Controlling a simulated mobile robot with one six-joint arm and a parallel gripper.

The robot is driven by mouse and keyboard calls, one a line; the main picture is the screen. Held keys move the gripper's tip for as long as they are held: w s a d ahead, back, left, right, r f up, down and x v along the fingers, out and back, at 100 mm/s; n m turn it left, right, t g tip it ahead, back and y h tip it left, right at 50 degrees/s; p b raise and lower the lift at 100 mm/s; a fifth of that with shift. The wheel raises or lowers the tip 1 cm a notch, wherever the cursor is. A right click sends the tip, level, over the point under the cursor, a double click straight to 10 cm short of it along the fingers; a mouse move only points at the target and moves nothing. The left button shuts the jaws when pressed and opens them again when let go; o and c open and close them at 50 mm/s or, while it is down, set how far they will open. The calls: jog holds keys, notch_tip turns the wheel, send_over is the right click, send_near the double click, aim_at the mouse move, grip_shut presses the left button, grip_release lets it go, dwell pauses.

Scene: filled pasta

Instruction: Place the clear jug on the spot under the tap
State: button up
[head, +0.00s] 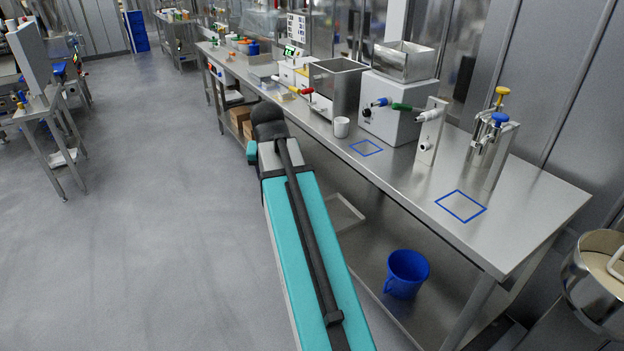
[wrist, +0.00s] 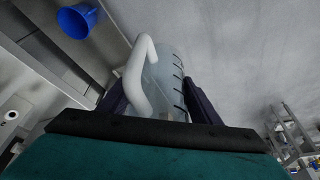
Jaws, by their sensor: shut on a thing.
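The clear jug (wrist: 168,72) shows in the wrist view, a see-through cylinder with dark marks along one side and a thick whitish handle. My gripper (wrist: 153,84) is shut on it, with one dark finger at each side. The jug and gripper are hidden behind my arm in the head view. A second blue square (head: 460,206) lies nearer, in front of the dispensers with yellow and blue tops.
A steel bin (head: 337,85) and an upright plate (head: 430,132) with a nozzle stand on the table. A blue bucket (head: 407,273) is on the lower shelf. Open floor (head: 140,230) lies to the left.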

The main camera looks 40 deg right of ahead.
jog(key=w+a+n+y, duration=0.1)
jog(key=w+a+n, duration=0.2)
jog(key=a, duration=0.7)
jog(key=w+a+n+t+y, duration=0.1)
jog(key=w+a+n, duration=0.2)
jog(key=a, duration=0.7)
jog(key=w+a+r+n+y, duration=0.1)
jog(key=w+a+n, duration=0.2)
jog(key=a, duration=0.7)
jog(key=shift+w+t, duration=0.3)
jog(key=shift+w, duration=0.1)
jog(key=shift+r, duration=0.1)
